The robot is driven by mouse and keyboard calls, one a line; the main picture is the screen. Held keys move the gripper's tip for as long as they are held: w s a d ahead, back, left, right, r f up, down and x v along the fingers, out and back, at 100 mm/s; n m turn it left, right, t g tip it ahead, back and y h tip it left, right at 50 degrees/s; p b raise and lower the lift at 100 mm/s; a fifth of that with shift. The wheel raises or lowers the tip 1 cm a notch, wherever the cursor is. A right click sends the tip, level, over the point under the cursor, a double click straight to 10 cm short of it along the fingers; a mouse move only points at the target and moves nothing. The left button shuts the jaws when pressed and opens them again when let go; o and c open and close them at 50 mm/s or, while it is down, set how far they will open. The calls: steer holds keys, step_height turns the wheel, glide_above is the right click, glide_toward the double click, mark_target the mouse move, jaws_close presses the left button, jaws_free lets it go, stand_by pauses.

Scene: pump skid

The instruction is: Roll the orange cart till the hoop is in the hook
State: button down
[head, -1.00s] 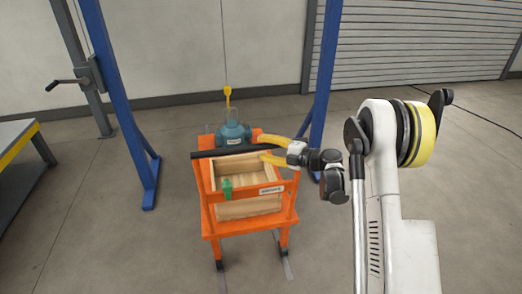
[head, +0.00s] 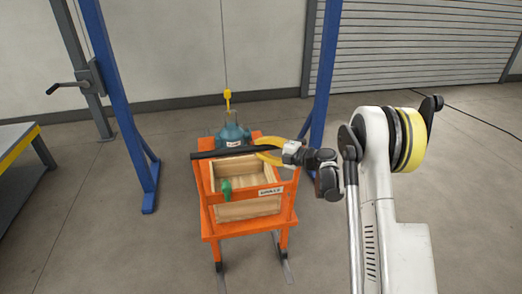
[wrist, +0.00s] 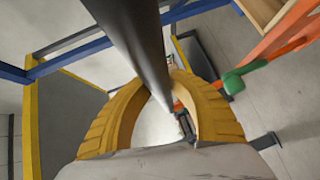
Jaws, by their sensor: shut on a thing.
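The yellow hook (head: 228,96) hangs on a thin cable just above the pump. The hoop on the pump's top is too small to make out clearly, and I cannot tell whether the hook is in it. My gripper (head: 259,149) is shut on the right part of the handle bar. In the wrist view the bar (wrist: 135,40) passes between the yellow fingers.
An open wooden box (head: 248,211) and a green part (head: 225,189) are at the cart's near side. Blue posts (head: 122,90) stand left and right of the cart. A grey bench (head: 18,138) with a yellow edge is at the left. Floor around the cart is clear.

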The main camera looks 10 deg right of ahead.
steer(key=w, duration=1.1)
steer(key=shift+w, duration=0.4)
steer(key=c, duration=1.2)
jaws_free()
steer(key=v, duration=1.2)
